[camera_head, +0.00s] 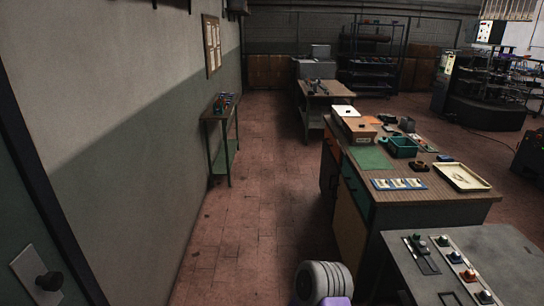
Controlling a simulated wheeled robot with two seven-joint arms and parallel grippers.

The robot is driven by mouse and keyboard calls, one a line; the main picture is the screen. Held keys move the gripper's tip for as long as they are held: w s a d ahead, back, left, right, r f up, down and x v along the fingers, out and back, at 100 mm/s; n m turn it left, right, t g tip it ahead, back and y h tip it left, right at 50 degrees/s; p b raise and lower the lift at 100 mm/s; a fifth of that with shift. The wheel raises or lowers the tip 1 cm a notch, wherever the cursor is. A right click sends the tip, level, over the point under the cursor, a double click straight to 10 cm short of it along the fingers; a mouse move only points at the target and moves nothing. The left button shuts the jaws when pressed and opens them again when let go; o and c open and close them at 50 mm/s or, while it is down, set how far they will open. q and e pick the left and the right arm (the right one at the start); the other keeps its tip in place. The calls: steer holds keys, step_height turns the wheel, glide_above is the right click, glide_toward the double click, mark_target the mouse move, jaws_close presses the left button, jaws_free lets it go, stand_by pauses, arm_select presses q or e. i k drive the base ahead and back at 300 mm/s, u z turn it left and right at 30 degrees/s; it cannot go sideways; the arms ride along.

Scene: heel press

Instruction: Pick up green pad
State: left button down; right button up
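A flat green pad (370,158) lies on the top of the wooden workbench (429,190), close to its left edge. It is well ahead of me and to the right of the picture's middle. Its whole upper face seems clear. Neither of my grippers shows in the head view, so their state cannot be seen.
Around the pad are a box (355,129), a green tray (402,147), a blue-edged panel (399,184) and a cream tray (461,177). A grey control desk (463,262) stands in front of the bench. The tiled aisle (258,210) on the left is clear.

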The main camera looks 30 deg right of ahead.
mark_target(442, 241)
steer(key=z, duration=0.3)
steer(key=i, duration=1.85)
steer(key=z, duration=0.95)
